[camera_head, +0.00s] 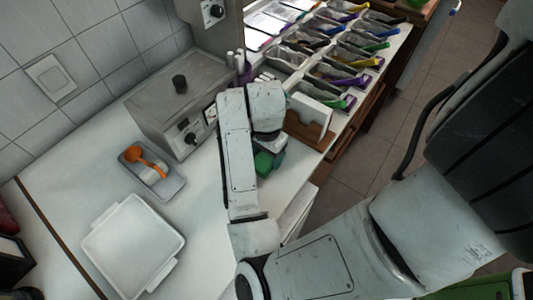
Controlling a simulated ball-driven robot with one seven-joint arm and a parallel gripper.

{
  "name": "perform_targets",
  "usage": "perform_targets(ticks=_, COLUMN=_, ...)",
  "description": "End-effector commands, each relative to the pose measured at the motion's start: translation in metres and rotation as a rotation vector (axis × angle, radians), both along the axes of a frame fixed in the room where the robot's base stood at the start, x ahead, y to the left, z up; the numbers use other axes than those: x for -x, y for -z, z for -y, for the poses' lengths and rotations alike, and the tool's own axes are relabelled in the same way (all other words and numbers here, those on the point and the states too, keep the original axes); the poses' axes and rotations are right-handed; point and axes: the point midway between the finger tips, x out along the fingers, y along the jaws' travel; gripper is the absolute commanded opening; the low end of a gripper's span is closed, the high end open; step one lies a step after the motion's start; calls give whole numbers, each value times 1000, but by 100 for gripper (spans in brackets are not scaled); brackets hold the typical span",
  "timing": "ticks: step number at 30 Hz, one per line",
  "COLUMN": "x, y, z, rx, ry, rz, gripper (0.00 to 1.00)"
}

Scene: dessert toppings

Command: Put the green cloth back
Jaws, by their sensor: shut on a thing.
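The green cloth (263,163) shows as a small crumpled patch just beyond my forearm, over the white counter's right part. My gripper (268,153) is at the cloth and shut on it; my own arm hides most of the cloth and the fingertips. I cannot tell whether the cloth touches the counter.
A steel appliance (165,95) stands left of my arm. A grey tray (165,188) with an orange scoop (140,156) and a white tray (122,262) lie on the counter (65,215). A white block (312,112) and topping bins (325,70) are beyond my gripper.

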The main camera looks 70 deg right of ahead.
Motion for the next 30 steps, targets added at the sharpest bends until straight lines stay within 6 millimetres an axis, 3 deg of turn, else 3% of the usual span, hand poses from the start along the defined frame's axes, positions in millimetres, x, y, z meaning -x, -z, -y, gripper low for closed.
perform_targets(ticks=8, x=0, y=4, z=0, rx=0, ry=1, rz=0, gripper=36)
perform_targets(ticks=9, x=0, y=3, z=0, rx=0, ry=1, rz=0, gripper=67)
perform_targets(ticks=16, x=0, y=3, z=0, rx=0, ry=0, rz=0, gripper=89)
perform_targets(ticks=25, x=0, y=0, z=0, rx=1, ry=0, rz=0, gripper=90)
perform_targets(ticks=30, x=0, y=-16, z=1, rx=2, ry=2, rz=1, gripper=90)
